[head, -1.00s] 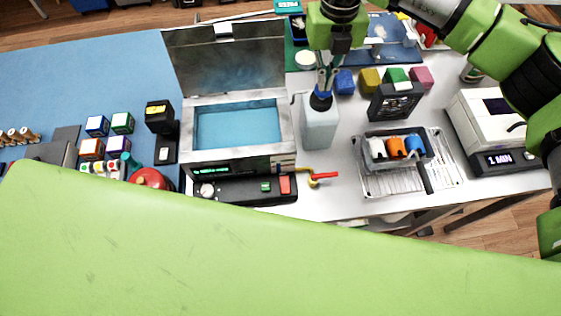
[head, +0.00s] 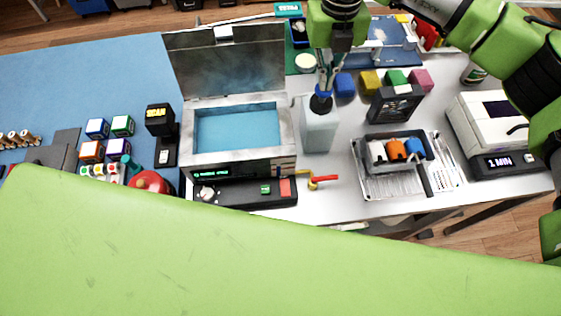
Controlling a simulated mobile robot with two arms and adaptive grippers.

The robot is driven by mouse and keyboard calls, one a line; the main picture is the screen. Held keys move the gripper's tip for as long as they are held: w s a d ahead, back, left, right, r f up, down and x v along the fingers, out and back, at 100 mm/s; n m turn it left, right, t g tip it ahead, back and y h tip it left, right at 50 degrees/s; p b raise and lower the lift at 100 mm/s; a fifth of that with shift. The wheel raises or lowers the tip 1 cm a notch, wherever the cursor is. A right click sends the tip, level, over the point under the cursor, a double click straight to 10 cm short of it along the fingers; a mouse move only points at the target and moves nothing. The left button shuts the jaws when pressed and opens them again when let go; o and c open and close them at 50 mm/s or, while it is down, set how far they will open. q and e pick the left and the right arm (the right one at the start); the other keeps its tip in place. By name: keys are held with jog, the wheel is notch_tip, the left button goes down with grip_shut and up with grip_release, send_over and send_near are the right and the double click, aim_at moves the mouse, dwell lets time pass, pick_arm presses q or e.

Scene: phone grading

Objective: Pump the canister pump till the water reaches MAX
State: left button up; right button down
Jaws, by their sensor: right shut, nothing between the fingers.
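A thin spout leaves the pump head toward the bath's rim. No MAX mark can be read. My left gripper is not in view.
The bath's lid (head: 228,65) stands open behind it. A red-handled valve (head: 322,178) sticks out at the bath's front right. A tray with coloured rolls (head: 395,150), a dark box (head: 394,103) and a white printer (head: 492,125) stand to the right. A large green surface fills the foreground.

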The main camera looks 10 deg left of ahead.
jog(key=shift+r+p, duration=0.95)
jog(key=shift+r, duration=1.65)
